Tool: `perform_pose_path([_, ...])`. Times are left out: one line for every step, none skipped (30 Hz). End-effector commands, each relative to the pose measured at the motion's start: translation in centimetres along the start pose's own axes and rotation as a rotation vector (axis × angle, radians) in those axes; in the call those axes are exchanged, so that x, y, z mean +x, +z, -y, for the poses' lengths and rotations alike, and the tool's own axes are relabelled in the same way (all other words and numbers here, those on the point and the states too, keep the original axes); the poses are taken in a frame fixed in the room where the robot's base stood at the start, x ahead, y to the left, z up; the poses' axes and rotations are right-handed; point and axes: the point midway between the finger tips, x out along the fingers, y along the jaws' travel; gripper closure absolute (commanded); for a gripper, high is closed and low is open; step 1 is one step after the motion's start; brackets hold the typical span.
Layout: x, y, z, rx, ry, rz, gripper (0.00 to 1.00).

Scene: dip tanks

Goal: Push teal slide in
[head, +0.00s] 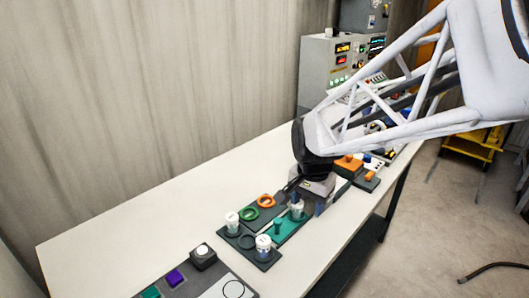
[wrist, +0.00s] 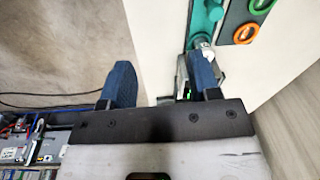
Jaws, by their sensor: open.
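The teal slide (head: 285,233) lies on the white table in the head view, among dark holders. A teal knob (head: 278,223) stands on it, and a small white-topped cup (head: 298,210) stands at its end near my gripper. In the wrist view the teal slide (wrist: 198,24) shows at the top, right of centre. My gripper (head: 308,204) is low over that end of the slide.
Beside the slide are a green ring (head: 249,214), an orange ring (head: 266,201) and white-topped cups (head: 263,243). A dark panel with a white button (head: 202,251) lies nearer the front. Orange blocks (head: 348,163) sit beyond my gripper. The table's left part is clear.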

Motion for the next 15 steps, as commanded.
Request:
perform_pose_path([0.7,-0.4,0.9,0.025,0.006,0.007,0.44])
perform_pose_path([1.0,-0.7,1.4,0.043,0.009,0.010,0.44])
perform_pose_path([1.5,-1.0,2.0,0.067,0.012,0.014,0.44])
perform_pose_path([1.8,-1.2,2.5,0.085,0.015,0.017,0.44])
perform_pose_path([2.2,-1.4,3.0,0.104,0.018,0.020,0.44])
perform_pose_path([2.7,-1.7,3.7,0.128,0.022,0.023,0.44])
perform_pose_path([3.1,-1.9,4.2,0.145,0.025,0.026,0.44])
perform_pose_path([3.5,-2.1,4.6,0.164,0.028,0.029,0.44])
perform_pose_path([4.1,-2.4,5.2,0.189,0.033,0.033,0.44])
perform_pose_path([4.5,-2.5,5.7,0.207,0.037,0.036,0.44])
perform_pose_path([4.9,-2.7,6.2,0.224,0.040,0.038,0.44])
perform_pose_path([5.5,-2.9,6.9,0.247,0.045,0.041,0.44])
perform_pose_path([5.8,-3.1,7.3,0.265,0.048,0.042,0.44])
perform_pose_path([6.2,-3.2,7.7,0.281,0.051,0.044,0.44])
perform_pose_path([6.8,-3.4,8.3,0.301,0.055,0.047,0.44])
